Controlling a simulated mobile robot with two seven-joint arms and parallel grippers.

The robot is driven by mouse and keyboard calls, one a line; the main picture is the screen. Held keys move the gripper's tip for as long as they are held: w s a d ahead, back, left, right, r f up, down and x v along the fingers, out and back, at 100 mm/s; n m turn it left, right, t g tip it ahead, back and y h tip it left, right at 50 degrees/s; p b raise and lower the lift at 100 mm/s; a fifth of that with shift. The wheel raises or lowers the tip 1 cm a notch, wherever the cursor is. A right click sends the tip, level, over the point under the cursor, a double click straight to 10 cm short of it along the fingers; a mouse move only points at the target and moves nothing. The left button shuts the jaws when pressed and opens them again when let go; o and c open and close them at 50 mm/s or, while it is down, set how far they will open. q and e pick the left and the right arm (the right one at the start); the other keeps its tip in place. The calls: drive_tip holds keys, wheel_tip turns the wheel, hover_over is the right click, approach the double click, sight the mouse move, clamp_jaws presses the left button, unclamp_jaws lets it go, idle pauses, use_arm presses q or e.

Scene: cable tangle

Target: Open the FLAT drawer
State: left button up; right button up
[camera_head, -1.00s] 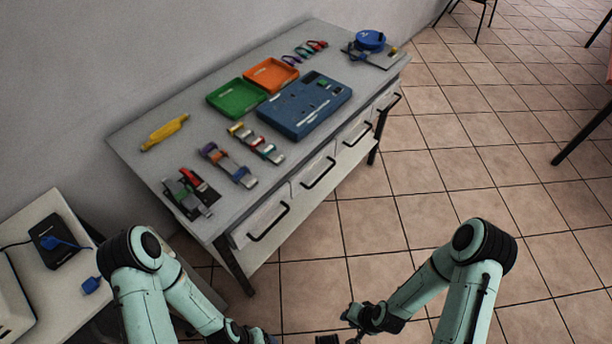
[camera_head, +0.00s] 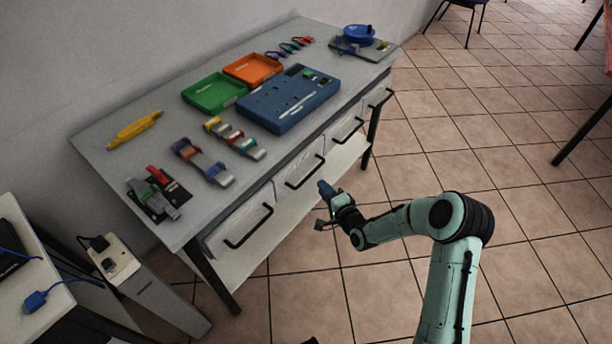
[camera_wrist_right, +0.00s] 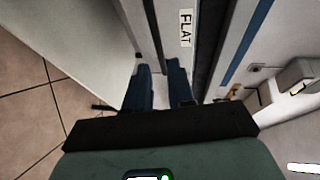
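The drawer front with the FLAT label (camera_wrist_right: 186,28) is close ahead of my right gripper in the right wrist view. A dark bar (camera_wrist_right: 154,30), which looks like its handle, runs beside the label. My right gripper (camera_wrist_right: 160,80) is open, its two dark fingers apart, with the bar just beyond the gap. I cannot tell whether the fingers touch it. In the head view my right gripper (camera_head: 324,190) is in front of the table, close to the second handle from the left (camera_head: 305,172). Labels are unreadable there. The drawers look shut.
The grey table (camera_head: 110,175) holds a green tray (camera_head: 214,92), an orange tray (camera_head: 252,69), a blue panel (camera_head: 290,100) and several connectors. A side table with a blue plug (camera_head: 35,301) stands at the lower left.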

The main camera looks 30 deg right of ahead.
sight(310, 174)
use_arm(q)
drive_tip(key=shift+t+y, duration=0.3)
drive_tip(key=shift+t, duration=0.2)
drive_tip(key=w, duration=0.1)
drive_tip(key=w+a+f+b, duration=0.1)
drive_tip(key=w+f, duration=0.1)
drive_tip(key=shift+a+f+b, duration=0.2)
drive_tip(key=shift+a+b, duration=0.05)
drive_tip(key=shift+b, duration=0.1)
use_arm(e)
drive_tip(key=w, duration=0.3)
drive_tip(key=w+f, duration=0.1)
drive_tip(key=w, duration=0.2)
drive_tip(key=w+f, duration=0.1)
drive_tip(key=w, duration=0.2)
drive_tip(key=shift+w, duration=0.25)
clamp_jaws()
